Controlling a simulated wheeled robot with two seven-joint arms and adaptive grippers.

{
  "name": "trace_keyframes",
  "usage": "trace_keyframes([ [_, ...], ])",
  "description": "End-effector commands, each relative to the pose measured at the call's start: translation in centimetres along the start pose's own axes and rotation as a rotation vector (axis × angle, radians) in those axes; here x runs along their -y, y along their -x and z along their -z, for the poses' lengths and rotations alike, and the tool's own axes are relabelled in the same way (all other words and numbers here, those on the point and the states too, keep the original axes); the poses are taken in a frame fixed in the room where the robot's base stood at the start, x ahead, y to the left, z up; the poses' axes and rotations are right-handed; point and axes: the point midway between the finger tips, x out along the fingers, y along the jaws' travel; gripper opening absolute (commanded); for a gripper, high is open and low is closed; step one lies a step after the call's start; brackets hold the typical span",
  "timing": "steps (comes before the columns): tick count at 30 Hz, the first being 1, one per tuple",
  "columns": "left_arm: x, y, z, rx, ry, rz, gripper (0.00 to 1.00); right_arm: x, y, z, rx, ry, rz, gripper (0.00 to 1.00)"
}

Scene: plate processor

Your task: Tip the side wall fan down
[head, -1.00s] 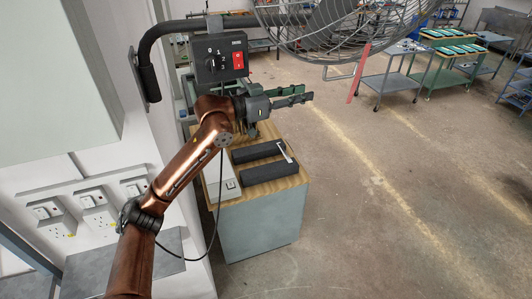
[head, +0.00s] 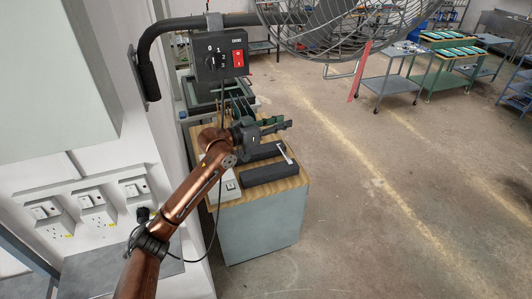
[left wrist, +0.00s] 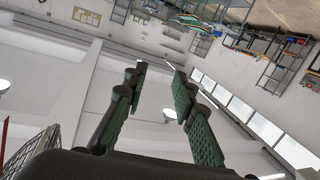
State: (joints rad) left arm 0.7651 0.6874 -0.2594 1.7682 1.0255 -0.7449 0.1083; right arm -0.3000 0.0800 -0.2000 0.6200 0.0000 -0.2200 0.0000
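The side wall fan (head: 335,28) is at the top of the head view, cut off by the upper edge. Its round wire cage faces partly downward, and a red strip (head: 360,70) hangs from it. A dark bar (head: 240,20) runs from the wall bracket to the fan. A control box (head: 220,60) with a dial and red switch hangs under the bar. My left gripper (head: 268,116) is below and left of the fan, apart from it. In the left wrist view its two green-padded fingers (left wrist: 155,80) are spread with nothing between them. My right gripper is not in view.
A wood-topped cabinet (head: 262,225) stands below my left gripper, with dark blocks (head: 268,172) on top. Wall sockets (head: 95,205) are at the left. Carts (head: 390,85) stand at the back. The floor right of the cabinet is clear.

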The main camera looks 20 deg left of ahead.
Motion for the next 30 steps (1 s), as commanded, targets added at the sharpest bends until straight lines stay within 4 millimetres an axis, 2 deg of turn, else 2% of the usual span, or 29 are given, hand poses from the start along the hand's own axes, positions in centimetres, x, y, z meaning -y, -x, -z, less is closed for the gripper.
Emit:
trace_keyframes([
  [3, 1.2, -0.2, -2.1, 0.013, 0.015, 0.022, 0.25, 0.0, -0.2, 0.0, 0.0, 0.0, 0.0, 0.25],
  [21, 6.5, -0.2, -12.2, 0.079, 0.074, 0.128, 0.25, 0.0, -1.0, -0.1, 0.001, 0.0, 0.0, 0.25],
  [30, 8.0, 0.1, -15.5, 0.103, 0.09, 0.162, 0.25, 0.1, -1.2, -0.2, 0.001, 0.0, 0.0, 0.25],
])
